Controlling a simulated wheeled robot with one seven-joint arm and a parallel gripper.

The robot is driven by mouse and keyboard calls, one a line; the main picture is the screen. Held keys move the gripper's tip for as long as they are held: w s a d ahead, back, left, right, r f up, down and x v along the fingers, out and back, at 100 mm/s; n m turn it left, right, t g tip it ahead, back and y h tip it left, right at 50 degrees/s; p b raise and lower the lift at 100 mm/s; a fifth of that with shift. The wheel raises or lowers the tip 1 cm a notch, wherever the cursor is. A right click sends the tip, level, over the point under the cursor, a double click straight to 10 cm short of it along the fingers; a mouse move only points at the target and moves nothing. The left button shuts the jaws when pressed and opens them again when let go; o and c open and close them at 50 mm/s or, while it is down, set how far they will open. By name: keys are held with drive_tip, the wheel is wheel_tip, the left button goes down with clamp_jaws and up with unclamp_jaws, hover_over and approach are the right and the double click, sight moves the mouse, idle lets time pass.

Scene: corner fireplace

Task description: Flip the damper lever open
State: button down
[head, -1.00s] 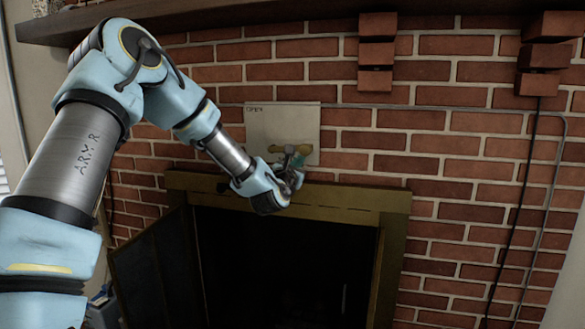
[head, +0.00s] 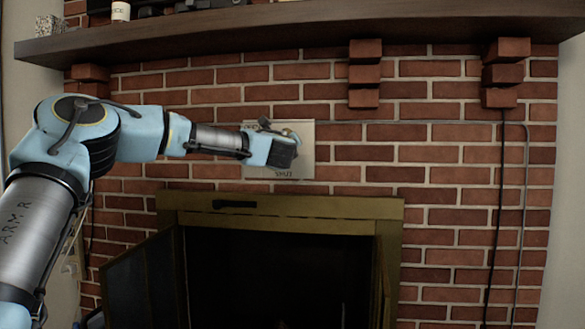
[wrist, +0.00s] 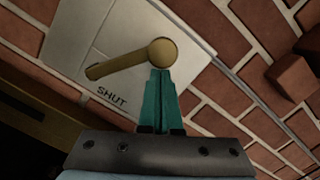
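The damper plate (head: 307,160), a pale metal panel on the brick wall above the fireplace opening, is partly covered by my gripper (head: 291,136) in the head view. In the wrist view the brass lever (wrist: 118,66) crosses the plate (wrist: 92,38), its rounded knob end at the right and its narrower end at lower left. The word SHUT shows just below the narrower end. My gripper's teal fingers (wrist: 161,72) are together, with their tips at the lower edge of the knob; whether they touch it I cannot tell. Nothing shows between them. The lever is mostly hidden in the head view.
The wooden mantel (head: 200,37) runs above the plate. Brick corbels (head: 364,75) jut out to its right. The brass fireplace frame (head: 330,207) is below, with an open door (head: 140,285) at its left. A thin conduit (head: 440,123) runs along the wall to the right.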

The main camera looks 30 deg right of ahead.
drive_tip(key=w+a+r+n+b, duration=0.3)
drive_tip(key=a+n+b, duration=0.1)
drive_tip(key=n+b, duration=0.3)
drive_tip(key=shift+w+y+b, duration=0.35)
drive_tip(key=shift+y+b, duration=0.05)
drive_tip(key=shift+b, duration=0.45)
drive_tip(key=shift+r, duration=0.15)
